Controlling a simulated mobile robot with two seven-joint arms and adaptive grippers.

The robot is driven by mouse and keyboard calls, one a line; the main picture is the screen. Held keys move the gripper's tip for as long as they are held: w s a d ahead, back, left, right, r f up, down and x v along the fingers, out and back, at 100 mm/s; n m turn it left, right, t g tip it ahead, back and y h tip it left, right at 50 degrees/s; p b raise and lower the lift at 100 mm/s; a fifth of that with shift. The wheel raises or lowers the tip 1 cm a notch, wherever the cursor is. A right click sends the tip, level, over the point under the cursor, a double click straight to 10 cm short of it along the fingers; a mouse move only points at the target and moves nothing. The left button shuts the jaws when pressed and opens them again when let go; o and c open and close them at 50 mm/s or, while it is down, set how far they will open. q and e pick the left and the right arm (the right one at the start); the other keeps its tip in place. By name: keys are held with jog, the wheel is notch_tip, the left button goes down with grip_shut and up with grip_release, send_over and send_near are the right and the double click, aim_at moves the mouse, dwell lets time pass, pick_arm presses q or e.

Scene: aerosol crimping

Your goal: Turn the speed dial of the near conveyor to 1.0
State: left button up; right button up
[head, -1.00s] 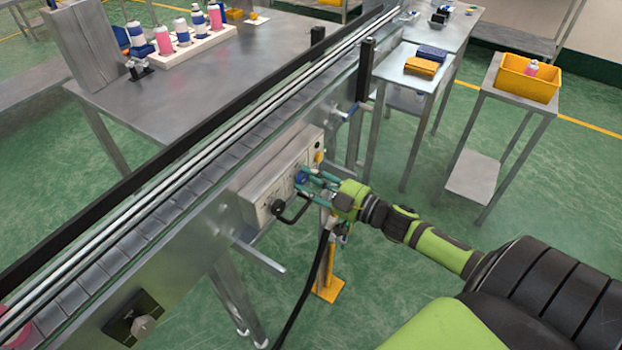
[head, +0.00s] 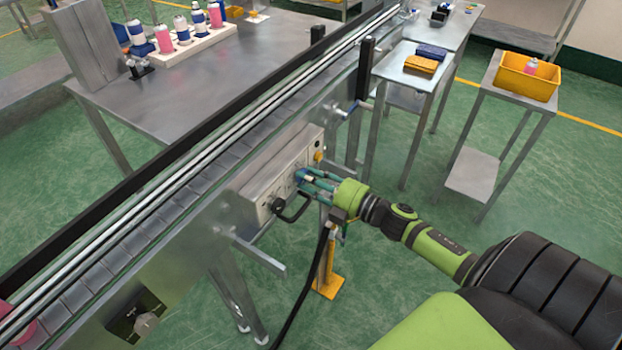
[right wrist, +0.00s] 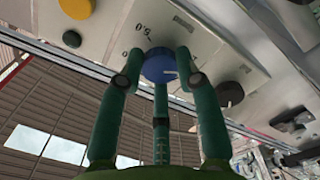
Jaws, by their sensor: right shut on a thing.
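The near conveyor (head: 195,210) runs diagonally, with a pale control box (head: 262,186) on its side. The speed dial is a blue knob (right wrist: 158,65) on that panel. It also shows in the head view as a blue spot (head: 301,174), partly hidden by the fingers. My right gripper (head: 306,178) has its green fingers shut around the dial. In the right wrist view, the right gripper (right wrist: 158,78) has its fingertips at the dial's rim. Printed scale figures beside the dial are partly readable, but its setting cannot be told. My left gripper is out of view.
A black knob (right wrist: 229,94) and a yellow button (right wrist: 77,8) sit on the same panel. A black handle (head: 294,212) juts out below the box. A stand with a yellow foot (head: 329,286) is below. A side table with a yellow bin (head: 512,80) stands right.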

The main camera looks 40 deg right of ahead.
jog(key=shift+n, duration=0.5)
jog(key=o, duration=1.1)
jog(key=shift+o, duration=0.2)
jog(key=v, duration=1.2)
jog(key=shift+a, duration=0.1)
